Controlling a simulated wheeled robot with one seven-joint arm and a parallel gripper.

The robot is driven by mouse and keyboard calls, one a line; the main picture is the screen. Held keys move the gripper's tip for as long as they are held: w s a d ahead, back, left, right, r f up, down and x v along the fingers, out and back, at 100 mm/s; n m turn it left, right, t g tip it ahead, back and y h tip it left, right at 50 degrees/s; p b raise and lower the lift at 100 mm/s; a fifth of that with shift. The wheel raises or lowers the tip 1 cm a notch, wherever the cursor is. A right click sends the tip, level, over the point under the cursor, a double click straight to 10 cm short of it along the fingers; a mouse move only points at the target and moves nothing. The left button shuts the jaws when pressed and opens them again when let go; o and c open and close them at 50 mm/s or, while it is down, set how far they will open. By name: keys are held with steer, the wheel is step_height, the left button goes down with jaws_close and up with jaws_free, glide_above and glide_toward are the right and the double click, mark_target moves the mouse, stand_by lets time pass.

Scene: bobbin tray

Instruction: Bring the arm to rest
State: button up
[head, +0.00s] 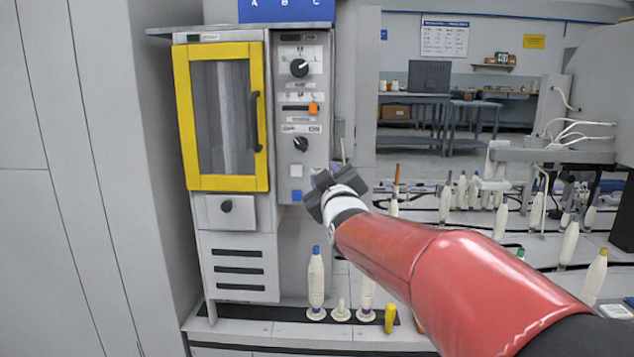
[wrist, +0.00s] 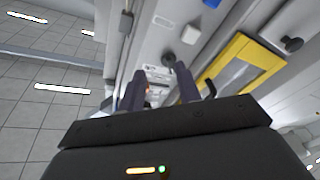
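My red arm (head: 430,265) reaches in from the lower right in the head view. My dark gripper (head: 322,188) is raised in front of the lower right part of the cabinet's control panel (head: 300,120). In the wrist view, the two fingers of my gripper (wrist: 160,82) stand apart with nothing visible between them. A knob and the yellow-framed door (wrist: 245,62) show beyond the fingers. I cannot tell how far the fingertips are from the panel.
The grey cabinet has a closed yellow-framed door (head: 262,120). Below my gripper, white bobbins (head: 316,280) with coloured tips and a yellow peg (head: 389,318) stand on a ledge. Several more bobbins (head: 445,205) stand on the bench at right, behind and beside my arm.

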steer(key=s+d+f+m+g+h+p, duration=0.1)
steer(key=s+d+f+m+g+p, duration=0.2)
steer(key=s+d, duration=0.45)
steer(key=s+d+f+m+g+h+p, duration=0.1)
steer(key=s+d+f+m+g, duration=0.1)
steer(key=s, duration=0.8)
steer(key=s+d+f+m+g+h+p, duration=0.1)
steer(key=s+f+g, duration=0.4)
steer(key=s, duration=0.5)
steer(key=s+d+f+m+g+h+p, duration=0.1)
steer(key=s+d+f+m+g+p, duration=0.2)
steer(key=s, duration=0.6)
steer(key=shift+s+d+f+m, duration=0.4)
steer(key=shift+d+f, duration=0.35)
steer(key=shift+d, duration=0.05)
